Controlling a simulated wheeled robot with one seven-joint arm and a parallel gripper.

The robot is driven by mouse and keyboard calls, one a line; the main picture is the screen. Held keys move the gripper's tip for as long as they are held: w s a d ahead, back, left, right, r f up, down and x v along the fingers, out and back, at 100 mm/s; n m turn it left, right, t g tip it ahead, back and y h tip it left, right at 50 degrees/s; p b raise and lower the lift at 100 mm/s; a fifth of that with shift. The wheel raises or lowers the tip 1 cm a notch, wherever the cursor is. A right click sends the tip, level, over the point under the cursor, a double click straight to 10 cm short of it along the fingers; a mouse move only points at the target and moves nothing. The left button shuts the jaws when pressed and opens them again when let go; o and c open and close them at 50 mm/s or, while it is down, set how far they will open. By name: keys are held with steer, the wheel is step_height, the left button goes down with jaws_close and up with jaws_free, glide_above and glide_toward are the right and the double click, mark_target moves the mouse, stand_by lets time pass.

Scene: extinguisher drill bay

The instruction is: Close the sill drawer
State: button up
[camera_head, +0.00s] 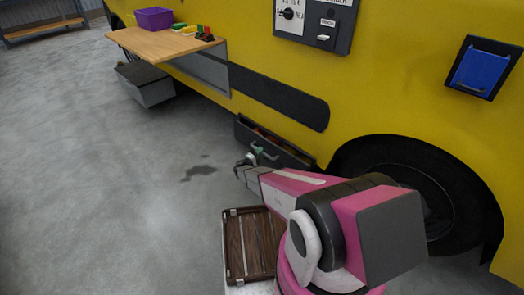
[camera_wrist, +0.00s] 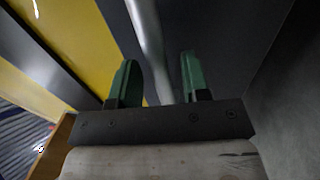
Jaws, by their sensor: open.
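The sill drawer (camera_head: 290,157) is a dark drawer low on the yellow vehicle, left of the wheel. It stands open, with something reddish showing inside. Its front also appears as a dark grey panel in the wrist view (camera_wrist: 225,35). A pale metal bar handle (camera_wrist: 148,35) runs across that panel and passes between my green fingers. My gripper (camera_head: 250,159) is at the drawer's front; in the wrist view (camera_wrist: 160,75) its fingers are apart, one on each side of the bar. I cannot tell whether either finger touches it.
A wooden fold-out table (camera_head: 150,42) holds a purple bin (camera_head: 153,18) and small coloured blocks. A grey box (camera_head: 150,90) sits below it. The wheel (camera_head: 420,185) is right of the drawer. A slatted wooden tray (camera_head: 233,250) is beside my arm. Floor at left is clear.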

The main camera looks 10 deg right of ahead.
mark_target(266, 148)
steer(key=shift+w+d+r, duration=0.1)
steer(key=shift+w+d, duration=0.2)
steer(key=shift+d, duration=0.15)
jaws_close()
steer(key=shift+f+x, duration=0.2)
steer(key=shift+x, duration=0.85)
steer(key=shift+f+x, duration=0.2)
steer(key=shift+x, duration=0.85)
steer(key=shift+w, duration=0.15)
jaws_free()
steer(key=shift+d, duration=0.15)
steer(key=v, duration=1.1)
